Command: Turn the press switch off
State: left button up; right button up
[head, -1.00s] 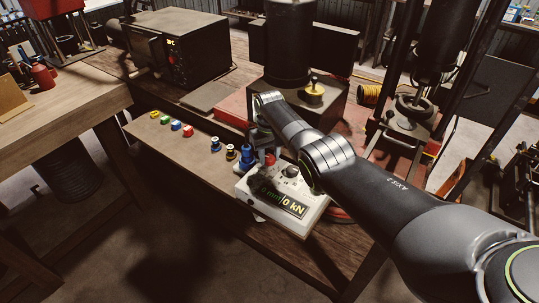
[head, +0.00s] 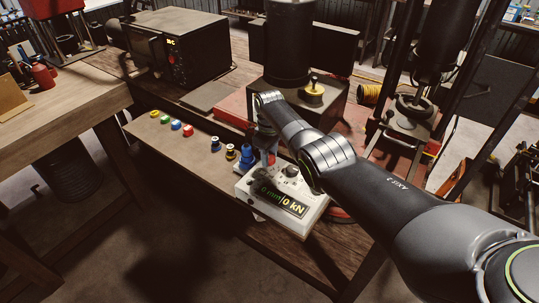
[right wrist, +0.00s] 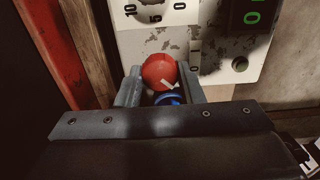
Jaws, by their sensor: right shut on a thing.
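The press's white control box (head: 268,210) sits at the front edge of the bench, its display reading "0 mm|0 kN". A red round switch knob (right wrist: 160,70) with a white mark shows in the right wrist view, beside "0" and "I" printed on the box's scratched panel (right wrist: 215,55). My right gripper (right wrist: 160,88) is shut on the red knob, one grey finger on each side. In the head view my right gripper (head: 267,148) points down at the back of the box and partly hides the knob. My left gripper is not in view.
A blue piece (head: 246,158) stands close left of the gripper. Several small coloured pieces (head: 175,125) line the bench's front strip. The press body (head: 288,55) rises behind. A black crimper cabinet (head: 185,50) stands at the back left. A dark grey knob (head: 291,171) is on the box.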

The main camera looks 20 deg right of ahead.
aim_at(270, 157)
dwell(0.3)
jog(key=o, duration=1)
jog(key=shift+r, duration=0.15)
jog(key=shift+r, duration=0.3)
notch_tip(270, 157, up, 5)
jog(key=shift+r+p, duration=0.1)
jog(key=shift+p, duration=0.35)
notch_tip(270, 157, up, 11)
jog(key=b, duration=0.2)
jog(key=shift+r+b, duration=0.2)
jog(key=shift+b, duration=0.2)
